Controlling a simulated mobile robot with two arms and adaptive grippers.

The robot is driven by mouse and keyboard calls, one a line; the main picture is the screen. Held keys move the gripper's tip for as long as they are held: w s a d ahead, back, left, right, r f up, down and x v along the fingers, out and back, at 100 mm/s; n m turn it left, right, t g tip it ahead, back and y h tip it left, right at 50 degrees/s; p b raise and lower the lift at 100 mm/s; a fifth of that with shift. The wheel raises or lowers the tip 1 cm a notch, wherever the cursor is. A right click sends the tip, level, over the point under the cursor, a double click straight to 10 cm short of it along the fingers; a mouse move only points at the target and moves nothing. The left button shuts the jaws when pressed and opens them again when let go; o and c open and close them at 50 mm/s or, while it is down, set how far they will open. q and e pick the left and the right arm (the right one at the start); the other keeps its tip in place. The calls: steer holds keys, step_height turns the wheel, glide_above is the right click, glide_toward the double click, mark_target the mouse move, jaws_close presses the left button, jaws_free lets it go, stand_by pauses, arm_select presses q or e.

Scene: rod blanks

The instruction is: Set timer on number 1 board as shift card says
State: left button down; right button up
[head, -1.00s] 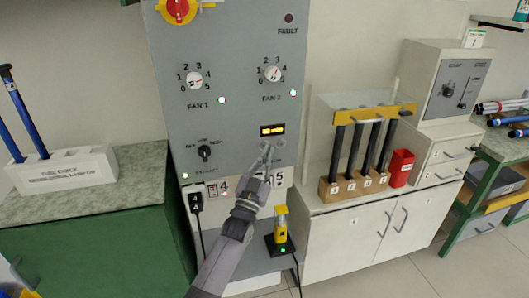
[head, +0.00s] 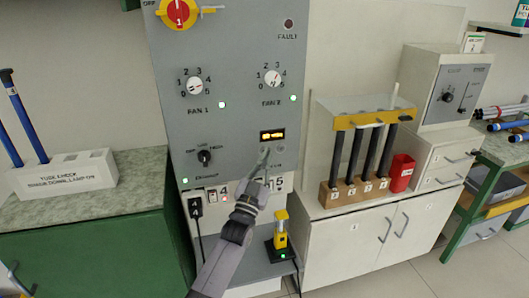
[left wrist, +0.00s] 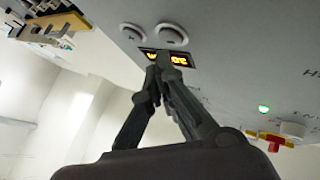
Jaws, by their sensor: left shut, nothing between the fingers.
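The number 1 board is a tall grey panel (head: 235,113) with a red and yellow main switch (head: 179,12) marked 1 at its top. Its timer display (head: 272,134) glows orange, too small to read in the head view. It also shows in the left wrist view (left wrist: 178,60), partly hidden by my fingers. Two round buttons, one marked plus or minus (left wrist: 132,31) and the other (left wrist: 171,34), sit beside the display. My left gripper (head: 265,151) is shut and empty, its tips just below the display near the buttons. I cannot tell whether they touch. My right gripper is out of view.
Fan dials (head: 194,86) and an extract knob (head: 204,157) are on the board. A yellow device (head: 281,230) stands on the ledge below. A rack of dark rods (head: 362,160) and a red cup (head: 401,172) stand on the right cabinet. A white rod holder (head: 70,172) is at left.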

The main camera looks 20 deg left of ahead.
arm_select(q)
steer(key=shift+w, duration=0.1)
stand_by(0.5)
steer(key=shift+w+a, duration=0.25)
steer(key=shift+w, duration=0.05)
steer(key=shift+w+a+b, duration=0.2)
steer(key=shift+w+b, duration=0.1)
steer(key=shift+b, duration=0.25)
stand_by(0.4)
stand_by(0.3)
steer(key=shift+s+d+p, duration=0.45)
steer(key=shift+s+p, duration=0.1)
steer(key=shift+s, duration=0.15)
steer(key=s+d+p, duration=0.1)
steer(key=s, duration=0.1)
steer(key=s+d+p, duration=0.1)
steer(key=s, duration=0.1)
steer(key=shift+d+p, duration=0.4)
